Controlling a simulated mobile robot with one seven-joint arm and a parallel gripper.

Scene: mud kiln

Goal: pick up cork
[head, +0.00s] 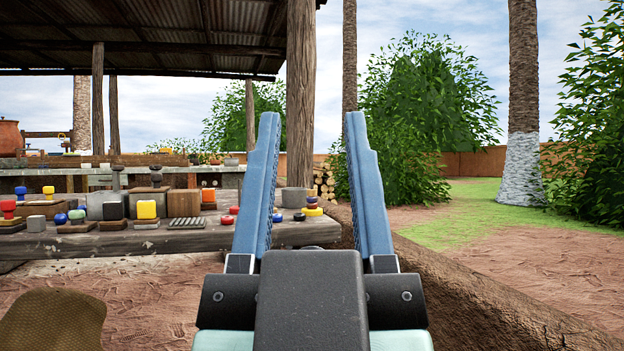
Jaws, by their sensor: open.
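My gripper (312,120) is in the middle of the head view. Its two blue fingers point up and stand wide apart, with nothing between them. I cannot make out a cork for certain. Many small objects stand on a low wooden table (190,241) at the left, beyond the gripper, and any cork among them is too small to tell. My left finger covers part of the table's right side.
A rounded olive-brown thing (52,322) is at the lower left, cut by the frame edge. A brown mud wall (500,300) runs along the right. A wooden post (300,90) holds a metal roof (150,35). Bare ground lies before the table.

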